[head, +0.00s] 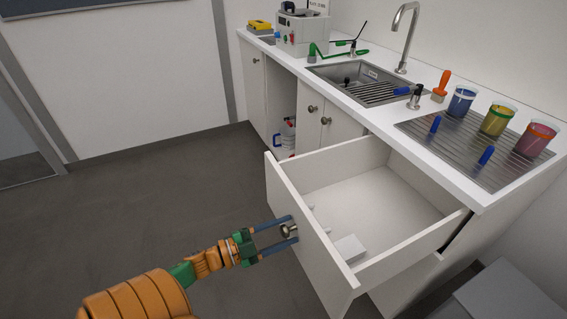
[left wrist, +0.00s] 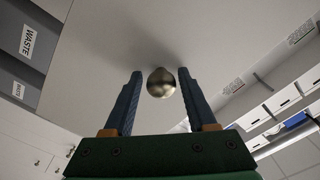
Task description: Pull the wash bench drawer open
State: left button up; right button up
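The wash bench drawer (head: 322,249) stands well out from the white bench, its inside open to view. Its round metal knob (head: 289,230) is on the front panel and also shows in the left wrist view (left wrist: 161,83). My left gripper (head: 284,231) is at the knob, with one blue finger on each side of it. In the left wrist view the fingers (left wrist: 160,85) are spread, with a narrow gap between each finger and the knob. My right gripper is not in view.
A small white block (head: 349,248) lies in the drawer near its front. On the bench are a sink (head: 345,76), a faucet (head: 404,30), and blue (head: 461,101), yellow (head: 496,120) and red (head: 535,139) jars by a ribbed drainer. The grey floor (head: 150,190) at left is clear.

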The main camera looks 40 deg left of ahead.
pick_arm(q)
jog(key=shift+o, duration=0.5)
jog(key=v, duration=0.7)
jog(key=shift+b, duration=0.3)
